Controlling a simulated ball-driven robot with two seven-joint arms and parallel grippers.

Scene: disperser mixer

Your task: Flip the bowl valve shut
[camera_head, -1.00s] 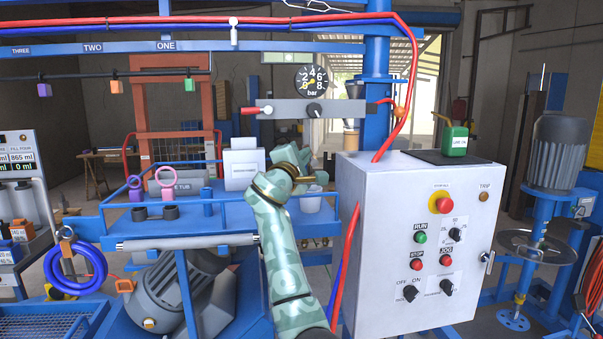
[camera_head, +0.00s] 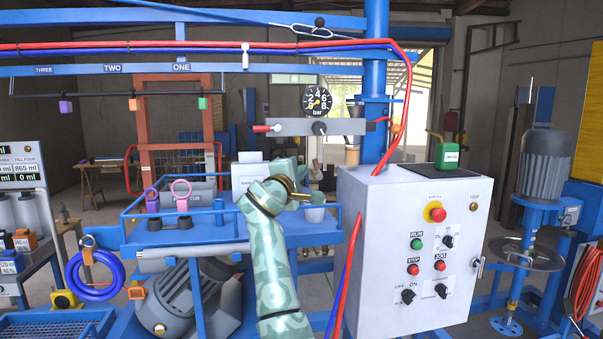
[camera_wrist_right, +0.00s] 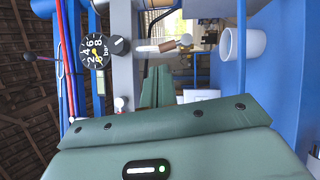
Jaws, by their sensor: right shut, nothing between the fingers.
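No part is clearly marked as the bowl valve. A grey bar below the pressure gauge (camera_head: 318,101) carries a red-tipped lever (camera_head: 262,128) at its left and a black knob (camera_head: 319,128). The gauge also shows in the right wrist view (camera_wrist_right: 96,52), with the black knob (camera_wrist_right: 120,45) beside it. My right gripper (camera_head: 313,188) is small and partly hidden by its own wrist, below the bar in the picture and left of the control cabinet. Its green fingers (camera_wrist_right: 156,76) are shut and empty in the right wrist view. My left gripper is out of view.
The white control cabinet (camera_head: 376,260) stands close to the right of my right arm. A blue railed tray (camera_head: 140,238) with purple and pink rings stands left of it. A white cup (camera_head: 314,213) stands just below the gripper, also seen in the wrist view (camera_wrist_right: 238,44).

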